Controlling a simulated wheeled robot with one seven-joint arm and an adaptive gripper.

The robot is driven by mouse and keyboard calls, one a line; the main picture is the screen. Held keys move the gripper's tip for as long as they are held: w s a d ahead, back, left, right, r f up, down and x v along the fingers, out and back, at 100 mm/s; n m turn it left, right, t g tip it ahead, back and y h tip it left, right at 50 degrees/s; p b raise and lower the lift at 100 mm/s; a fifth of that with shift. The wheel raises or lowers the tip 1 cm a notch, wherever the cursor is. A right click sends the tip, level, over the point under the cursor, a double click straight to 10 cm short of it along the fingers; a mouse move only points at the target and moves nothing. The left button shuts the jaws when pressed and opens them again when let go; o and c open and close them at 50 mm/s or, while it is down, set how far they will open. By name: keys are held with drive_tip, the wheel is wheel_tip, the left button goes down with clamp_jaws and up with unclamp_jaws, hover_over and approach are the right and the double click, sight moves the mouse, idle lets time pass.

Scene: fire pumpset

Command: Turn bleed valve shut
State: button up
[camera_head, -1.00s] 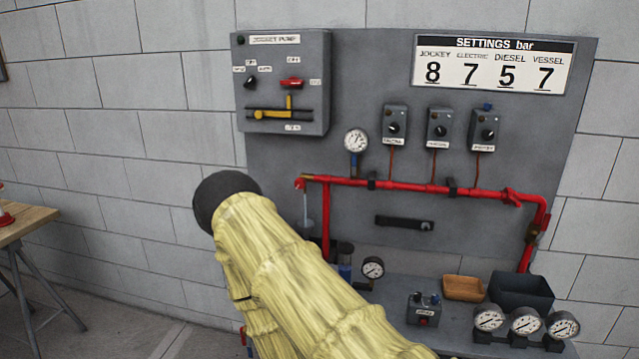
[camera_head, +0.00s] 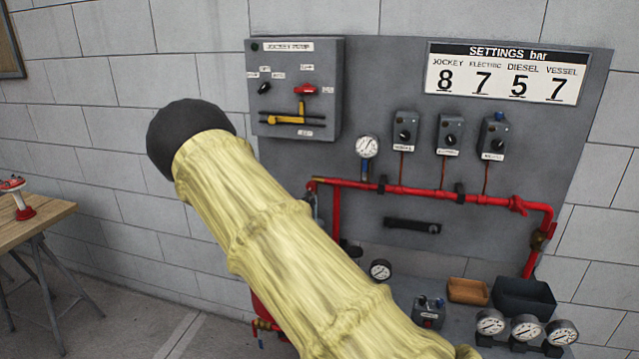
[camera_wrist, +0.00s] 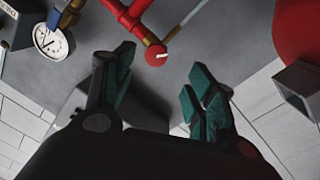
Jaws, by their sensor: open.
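My gripper (camera_wrist: 160,70) is open in the wrist view, with dark green pads on both sides and nothing held between them. Just past the fingertips is a red pipe end with a round red cap (camera_wrist: 156,55) and a thin pale lever (camera_wrist: 186,18) beside it. I cannot tell surely whether this is the bleed valve. My gripper is hidden behind my arm there.
A pressure gauge (camera_wrist: 52,40) lies left of the fingers, and a red rounded body (camera_wrist: 298,30) and grey open box (camera_wrist: 300,85) lie right. In the head view the jockey pump box (camera_head: 295,90) is on the panel; several gauges and a dark bin (camera_head: 524,298) are at lower right.

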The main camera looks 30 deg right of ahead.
sight(311, 188)
drive_tip(key=p+x, duration=0.1)
drive_tip(key=x, duration=0.2)
drive_tip(key=p+x, duration=0.1)
drive_tip(key=x, duration=0.2)
drive_tip(key=r+p+x, duration=0.1)
drive_tip(key=p+x, duration=0.1)
drive_tip(key=x, duration=0.1)
drive_tip(key=shift+w+d, duration=0.25)
drive_tip(key=shift+d, duration=0.05)
drive_tip(key=shift+p+x, duration=0.3)
drive_tip(key=shift+x, duration=0.55)
drive_tip(key=shift+a, duration=0.1)
